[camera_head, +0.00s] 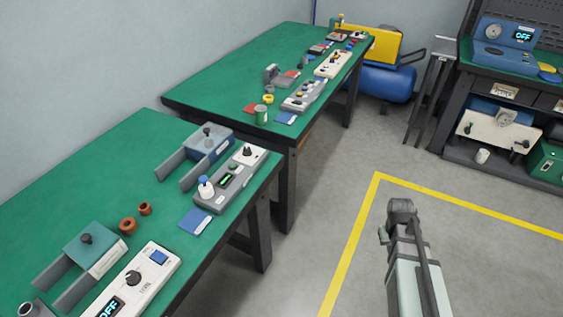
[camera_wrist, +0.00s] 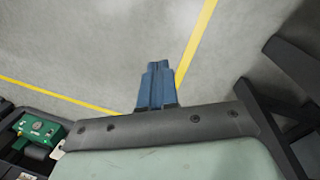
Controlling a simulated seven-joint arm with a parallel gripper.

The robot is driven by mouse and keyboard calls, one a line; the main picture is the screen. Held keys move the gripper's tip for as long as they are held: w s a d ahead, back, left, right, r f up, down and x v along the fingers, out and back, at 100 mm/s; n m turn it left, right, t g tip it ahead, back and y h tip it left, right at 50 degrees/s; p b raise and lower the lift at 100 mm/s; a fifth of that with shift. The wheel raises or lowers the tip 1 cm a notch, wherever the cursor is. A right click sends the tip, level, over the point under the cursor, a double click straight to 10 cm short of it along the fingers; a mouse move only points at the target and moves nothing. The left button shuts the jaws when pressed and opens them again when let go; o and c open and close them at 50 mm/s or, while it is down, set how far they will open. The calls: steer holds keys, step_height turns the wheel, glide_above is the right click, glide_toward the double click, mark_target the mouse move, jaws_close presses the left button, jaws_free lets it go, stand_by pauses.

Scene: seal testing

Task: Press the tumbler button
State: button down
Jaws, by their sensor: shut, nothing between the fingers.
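I cannot tell for sure which control is the tumbler button. My gripper (camera_wrist: 157,72) is shut and empty over the floor in the wrist view. My arm stands right of the tables in the head view, apart from every control; its fingertips are not clear there.
Near table (camera_head: 139,130) also holds two bracketed blocks (camera_head: 95,249) (camera_head: 208,142), copper rings (camera_head: 128,225) and a blue card (camera_head: 195,220). A second green table (camera_head: 222,80) stands behind. A dark bench (camera_head: 452,97) stands at right. Open floor with a yellow line (camera_head: 455,205) lies between.

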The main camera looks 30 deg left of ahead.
steer(key=w+a+r+n+t+h, duration=0.1)
steer(key=w+a+r+n, duration=0.25)
steer(key=a, duration=0.35)
steer(key=w+a+r+n+t, duration=0.15)
steer(key=a+r, duration=0.25)
steer(key=a, duration=0.4)
step_height(320, 180, up, 24)
steer(key=f+n+t+h, duration=0.1)
steer(key=n+t, duration=0.5)
steer(key=n, duration=0.6)
glide_above(230, 167)
steer(key=shift+r+g, duration=0.25)
steer(key=shift+d+f, duration=0.1)
steer(key=shift+f, duration=0.05)
steer(key=shift+f, duration=4.25)
steer(key=shift+f, duration=0.2)
steer(key=shift+f, duration=0.25)
